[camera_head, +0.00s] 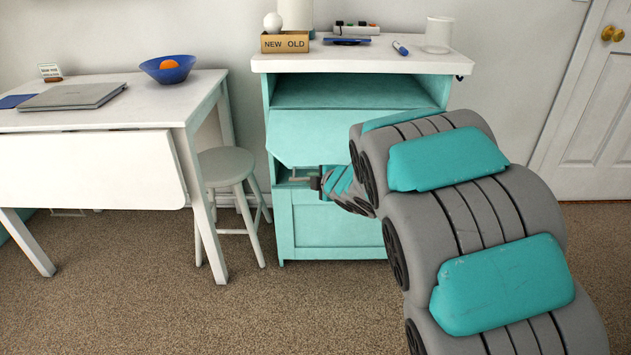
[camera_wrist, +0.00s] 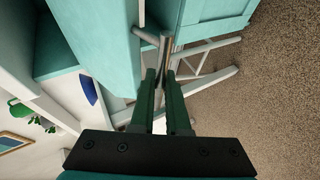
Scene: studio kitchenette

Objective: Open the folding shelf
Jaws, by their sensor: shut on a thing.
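The folding shelf (camera_head: 310,138) is a teal panel on the front of a teal cabinet (camera_head: 310,225). It slants downward and outward below an open compartment, with a dark gap under its lower edge. In the wrist view, the shelf is the wide teal surface (camera_wrist: 95,35) at upper left. A metal bar handle (camera_wrist: 166,47) shows between the fingers there. My gripper (camera_wrist: 161,76) is shut on this handle. In the head view, my gripper (camera_head: 316,183) is at the gap under the panel, and my arm hides the panel's right part.
The cabinet's white top (camera_head: 360,58) carries a wooden NEW OLD box (camera_head: 285,42), a white cup (camera_head: 438,34) and small items. A white drop-leaf table (camera_head: 160,95) and a stool (camera_head: 226,166) stand left. Carpet in front is clear.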

